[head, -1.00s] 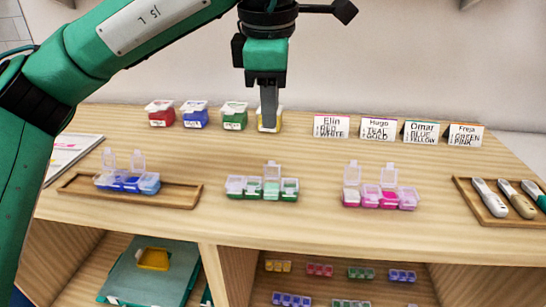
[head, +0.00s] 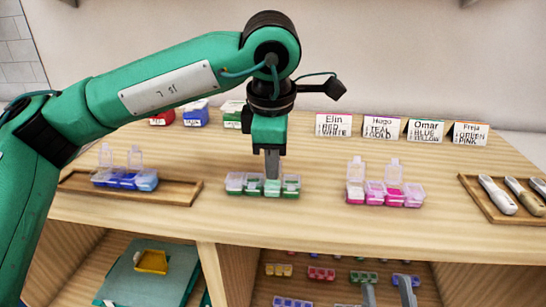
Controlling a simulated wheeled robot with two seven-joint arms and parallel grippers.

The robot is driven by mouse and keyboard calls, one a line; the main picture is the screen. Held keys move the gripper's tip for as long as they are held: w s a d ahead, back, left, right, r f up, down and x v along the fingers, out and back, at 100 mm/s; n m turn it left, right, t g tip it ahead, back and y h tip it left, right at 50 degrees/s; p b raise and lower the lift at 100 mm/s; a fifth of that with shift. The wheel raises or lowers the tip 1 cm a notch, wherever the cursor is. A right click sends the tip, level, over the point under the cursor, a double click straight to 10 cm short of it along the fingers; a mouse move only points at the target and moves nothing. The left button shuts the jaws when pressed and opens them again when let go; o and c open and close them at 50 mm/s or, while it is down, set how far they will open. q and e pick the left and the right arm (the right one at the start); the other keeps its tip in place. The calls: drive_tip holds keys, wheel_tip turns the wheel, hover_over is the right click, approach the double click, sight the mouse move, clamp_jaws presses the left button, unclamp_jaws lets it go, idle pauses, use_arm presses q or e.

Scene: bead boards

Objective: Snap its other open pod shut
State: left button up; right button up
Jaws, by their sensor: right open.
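The green pod strip (head: 236,184) stands on the tabletop at the middle. My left gripper (head: 272,177) points straight down with its fingers together on the third pod from the left. No lid stands up on this strip; the fingers partly hide the third pod's lid. The blue pod strip (head: 125,180) lies in a wooden tray with two clear lids upright. The pink pod strip (head: 375,192) at the right has two clear lids upright. My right gripper (head: 387,290) shows at the bottom edge with its two fingers apart, empty, before the lower shelf.
Red, blue and green lidded boxes (head: 196,117) stand at the back, partly behind my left arm. Name cards (head: 384,128) stand at the back right. A wooden tray (head: 478,204) with tools is at the right. Several small pod strips (head: 321,273) lie on the shelf below.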

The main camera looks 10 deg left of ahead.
use_arm(q)
clamp_jaws()
